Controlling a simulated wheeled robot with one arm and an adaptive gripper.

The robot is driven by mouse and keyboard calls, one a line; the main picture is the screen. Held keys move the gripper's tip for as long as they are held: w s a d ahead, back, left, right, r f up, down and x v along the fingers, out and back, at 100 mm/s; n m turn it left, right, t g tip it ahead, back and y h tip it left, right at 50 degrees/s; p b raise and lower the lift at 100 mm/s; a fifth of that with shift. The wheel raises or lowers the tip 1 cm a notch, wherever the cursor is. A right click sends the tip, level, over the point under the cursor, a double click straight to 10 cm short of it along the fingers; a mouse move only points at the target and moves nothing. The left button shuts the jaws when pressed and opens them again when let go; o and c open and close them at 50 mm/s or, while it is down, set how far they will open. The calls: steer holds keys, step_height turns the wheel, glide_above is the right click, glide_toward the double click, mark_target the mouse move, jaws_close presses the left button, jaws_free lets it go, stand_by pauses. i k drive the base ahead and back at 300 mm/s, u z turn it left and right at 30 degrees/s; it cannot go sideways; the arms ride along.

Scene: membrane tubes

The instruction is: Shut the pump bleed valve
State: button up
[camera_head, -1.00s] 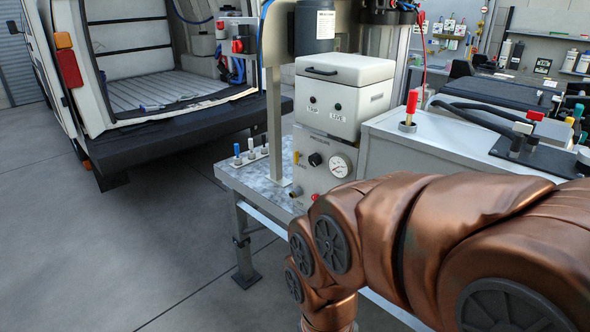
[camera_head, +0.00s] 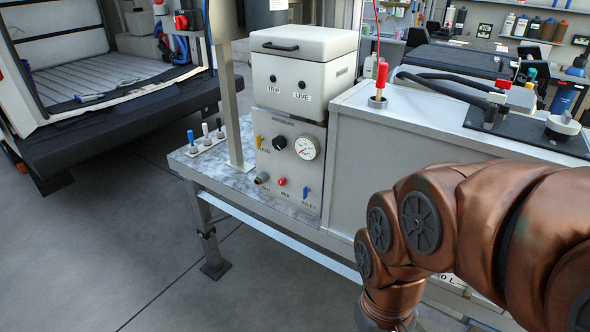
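The pump's control panel (camera_head: 300,145) faces me below a white lidded box (camera_head: 300,75) marked TRIP and LIVE. A small yellow lever (camera_head: 259,141) is at the panel's upper left, standing about upright; the lettering under it is too small to read surely, but may say BLEED. Beside it are a black knob (camera_head: 279,142) and a round pressure gauge (camera_head: 307,147). Below are a brass port (camera_head: 262,178), a red button (camera_head: 282,182) and a blue lever (camera_head: 306,192). My copper-coloured arm bends down at the lower right; my gripper is out of the picture below.
The pump stands on a metal-topped bench (camera_head: 215,168). Blue, white and black toggles (camera_head: 205,138) stand on its left end, and an upright post (camera_head: 230,100) rises near the panel's left. A large grey cabinet (camera_head: 390,150) adjoins the panel on the right. Floor in front is clear.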

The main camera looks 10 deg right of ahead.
mark_target(259, 140)
steer(key=u, duration=0.25)
steer(key=i, duration=0.45)
steer(key=u, duration=1.7)
